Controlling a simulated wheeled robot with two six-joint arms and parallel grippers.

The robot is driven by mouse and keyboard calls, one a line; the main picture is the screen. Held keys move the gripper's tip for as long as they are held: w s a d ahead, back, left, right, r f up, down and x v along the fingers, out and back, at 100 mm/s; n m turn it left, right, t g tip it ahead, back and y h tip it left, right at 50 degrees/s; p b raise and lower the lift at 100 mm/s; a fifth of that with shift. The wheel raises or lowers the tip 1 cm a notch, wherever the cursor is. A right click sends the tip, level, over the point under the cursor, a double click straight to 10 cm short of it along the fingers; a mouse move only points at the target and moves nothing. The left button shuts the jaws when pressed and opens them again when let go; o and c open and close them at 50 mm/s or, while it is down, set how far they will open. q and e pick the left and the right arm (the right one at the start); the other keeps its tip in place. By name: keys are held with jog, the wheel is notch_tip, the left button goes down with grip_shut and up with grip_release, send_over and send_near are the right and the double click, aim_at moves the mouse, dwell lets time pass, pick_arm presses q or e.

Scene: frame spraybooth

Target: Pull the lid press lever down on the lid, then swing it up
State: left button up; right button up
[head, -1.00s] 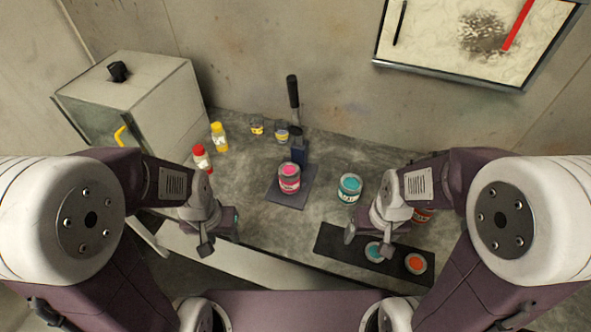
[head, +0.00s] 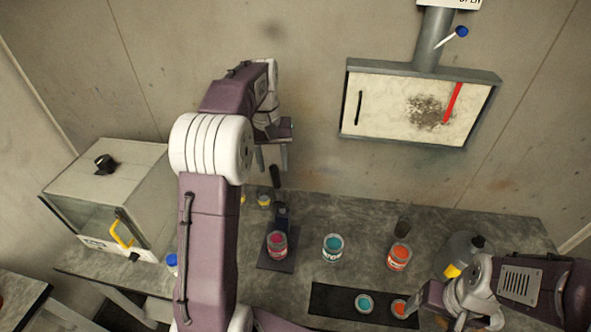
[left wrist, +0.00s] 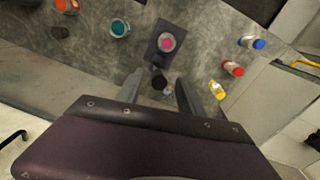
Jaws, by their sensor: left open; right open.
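The lid press has a dark base plate (head: 291,264) and a lever with a black handle (head: 275,176) standing up behind it. A pink-topped can (head: 278,246) stands on the plate; I cannot tell whether the pink is a lid or paint. My left gripper (head: 272,158) is open, fingers pointing down, just above the handle's tip. In the left wrist view the black handle end (left wrist: 158,81) shows between the open fingers (left wrist: 158,95), not gripped. My right gripper (head: 425,304) is open and low at the right, away from the press, partly hidden by its own wrist.
A teal can (head: 333,248) and an orange can (head: 399,257) stand right of the press. A dark mat (head: 335,298) holds a teal lid (head: 364,302) and an orange lid (head: 399,308). A booth box (head: 120,190) stands left; small bottles show in the left wrist view (left wrist: 233,69).

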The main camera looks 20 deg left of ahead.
aim_at(276, 184)
pick_arm(q)
jog(key=shift+w+a, duration=0.25)
jog(key=shift+w, duration=0.25)
jog(key=shift+w+a, duration=0.25)
jog(key=shift+w, duration=0.2)
jog(key=shift+w+f, duration=0.1)
jog(key=shift+f, duration=0.05)
jog(key=f, duration=0.1)
jog(key=s+f, duration=0.1)
jog(key=f+p, duration=0.1)
jog(key=shift+s+d+f, duration=0.15)
jog(key=shift+d+f, duration=0.2)
jog(key=shift+d, duration=0.05)
jog(key=f, duration=0.2)
jog(key=f+p, duration=0.1)
jog(key=f, duration=0.1)
jog(key=shift+w, duration=0.3)
jog(key=shift+w+a+f, duration=0.15)
jog(key=shift+f, duration=0.3)
jog(key=shift+r, duration=0.1)
jog(key=shift+c, duration=0.6)
jog(key=shift+s, duration=0.25)
grip_shut()
pick_arm(e)
jog(key=shift+w+a+r, duration=0.1)
jog(key=shift+w+r, duration=0.05)
jog(key=shift+r, duration=0.4)
jog(key=shift+w+a+r, duration=0.1)
jog(key=shift+w+r, duration=0.05)
jog(key=shift+r, duration=0.4)
